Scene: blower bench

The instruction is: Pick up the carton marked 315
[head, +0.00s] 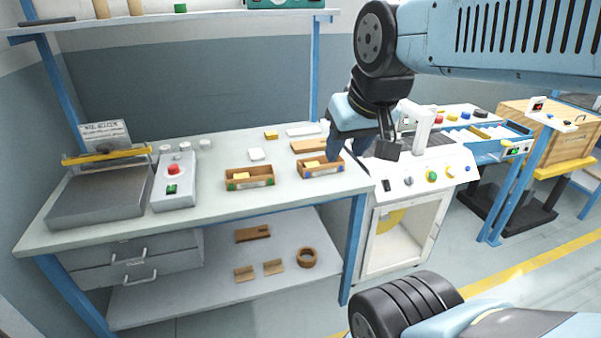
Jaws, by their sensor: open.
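No marking 315 can be read in the head view, so I cannot tell which thing is that carton. Two small open wooden boxes stand on the bench: a left box (249,183) and a right box (321,172), each with something yellowish inside. A small yellow block (271,135), a white block (256,154) and a flat brown piece (309,146) lie behind them. My gripper (362,153) is open above the bench's right end, beside the right box. My arm hides part of the bench there, and the space between the jaws is hard to see.
A flat-plate device (100,193) and a control box with a red button (174,178) stand at the bench's left. A white machine (428,180) adjoins on the right. The lower shelf (205,292) holds brown pieces and a ring. The bench's front middle is clear.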

